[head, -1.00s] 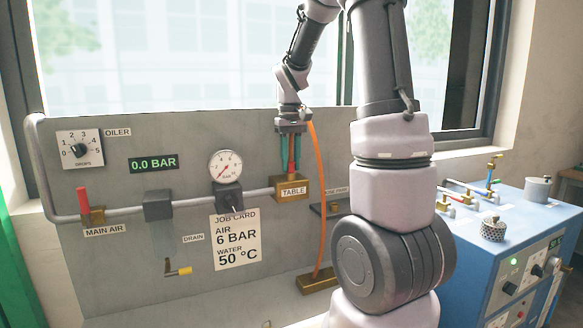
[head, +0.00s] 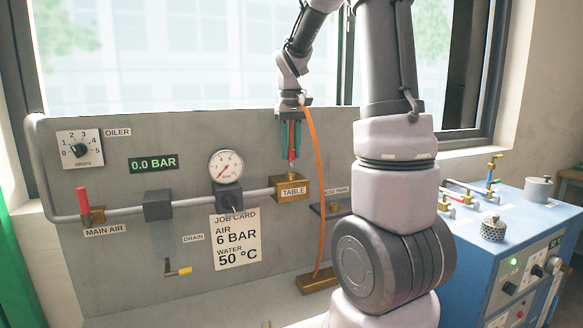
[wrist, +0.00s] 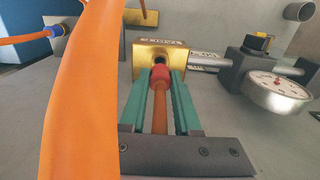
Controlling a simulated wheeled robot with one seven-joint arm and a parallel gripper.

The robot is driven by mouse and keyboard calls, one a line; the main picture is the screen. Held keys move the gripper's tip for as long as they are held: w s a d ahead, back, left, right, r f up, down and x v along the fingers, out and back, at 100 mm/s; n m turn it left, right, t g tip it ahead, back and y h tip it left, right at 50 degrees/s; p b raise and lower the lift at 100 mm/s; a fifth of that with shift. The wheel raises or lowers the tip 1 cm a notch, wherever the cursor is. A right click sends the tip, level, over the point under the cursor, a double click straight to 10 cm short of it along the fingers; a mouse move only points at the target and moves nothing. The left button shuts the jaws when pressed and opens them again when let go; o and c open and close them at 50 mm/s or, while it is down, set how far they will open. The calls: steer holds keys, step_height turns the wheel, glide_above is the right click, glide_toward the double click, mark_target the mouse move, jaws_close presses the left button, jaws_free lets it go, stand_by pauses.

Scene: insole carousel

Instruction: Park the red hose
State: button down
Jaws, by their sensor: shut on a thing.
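My gripper (head: 291,148), with green fingers, points down above the brass TABLE block (head: 292,188). It is shut on the red end of the hose (head: 291,155), which also shows between the fingers in the wrist view (wrist: 160,77). The red end stands upright over the block, with a small brass piece visible below it; whether they touch is unclear. The orange hose (head: 318,165) arcs from the gripper down to a brass foot (head: 318,280). It crosses the left of the wrist view (wrist: 80,100). The dark HOSE PARK bracket (head: 328,209) is right of the TABLE block, partly hidden by the hose.
Left of the TABLE block are a pressure gauge (head: 226,166), a red-handled MAIN AIR valve (head: 88,205) and a yellow-tipped drain valve (head: 180,271). The display (head: 153,163) reads 0.0 BAR. A blue machine (head: 510,245) with fittings stands at the right.

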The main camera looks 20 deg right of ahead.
steer(key=shift+r, duration=1.2)
steer(key=shift+r, duration=0.1)
steer(key=shift+r, duration=3.4)
